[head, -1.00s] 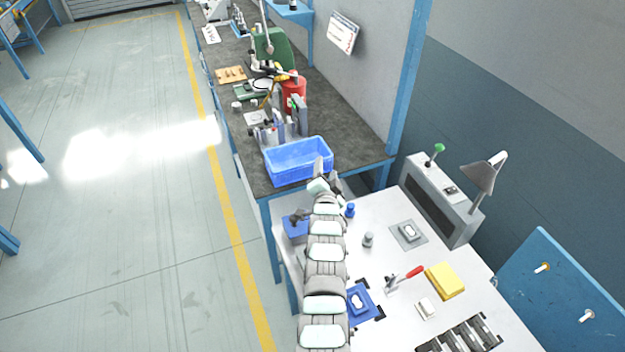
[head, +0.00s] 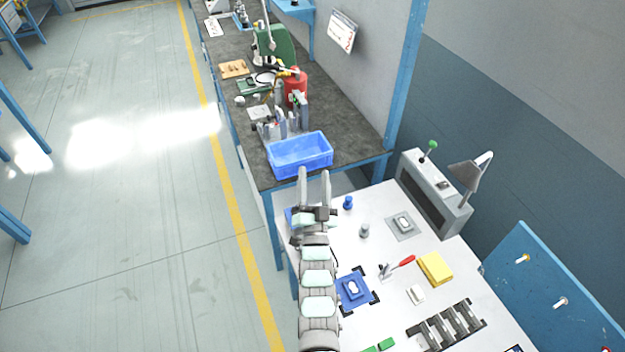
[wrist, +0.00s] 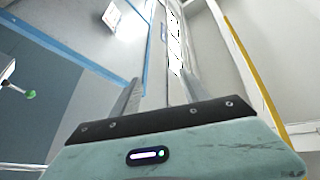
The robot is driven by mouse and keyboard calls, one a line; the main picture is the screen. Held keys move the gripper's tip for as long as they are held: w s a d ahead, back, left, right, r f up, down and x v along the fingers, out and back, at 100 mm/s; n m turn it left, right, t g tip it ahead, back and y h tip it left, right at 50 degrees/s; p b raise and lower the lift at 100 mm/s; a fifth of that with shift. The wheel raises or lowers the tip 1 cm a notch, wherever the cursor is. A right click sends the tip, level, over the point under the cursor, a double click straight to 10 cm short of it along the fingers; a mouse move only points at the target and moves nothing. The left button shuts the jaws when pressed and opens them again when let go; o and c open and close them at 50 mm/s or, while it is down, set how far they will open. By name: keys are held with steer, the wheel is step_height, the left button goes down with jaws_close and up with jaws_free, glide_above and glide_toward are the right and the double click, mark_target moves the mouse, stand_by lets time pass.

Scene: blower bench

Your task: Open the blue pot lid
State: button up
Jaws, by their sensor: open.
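A small blue pot (head: 348,202) with a narrower top stands upright on the white bench (head: 385,205), near its far left part. It is too small to tell the lid from the body. My gripper (head: 314,172) is open and empty, left of the blue pot and apart from it. Its two fingers point away toward the blue bin. In the wrist view the open fingers (wrist: 156,92) show only wall, blue frame and floor between and around them, with no pot.
A grey pot (head: 364,231) stands near the blue pot. A blue fixture (head: 353,288), red-handled clamp (head: 402,262), yellow block (head: 435,268) and grey lever box (head: 436,192) are on the bench. A blue bin (head: 300,156) is on the dark bench beyond. My arm partly hides a blue item.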

steer(key=shift+s+a+r+t+p, duration=0.2)
steer(key=shift+s+r, duration=0.25)
steer(key=shift+s, duration=0.25)
steer(key=shift+s+a+r+t+p, duration=0.1)
steer(key=shift+s+a+r+t, duration=0.1)
steer(key=shift+s+r, duration=0.35)
steer(key=shift+s+f, duration=0.1)
steer(key=shift+f, duration=0.05)
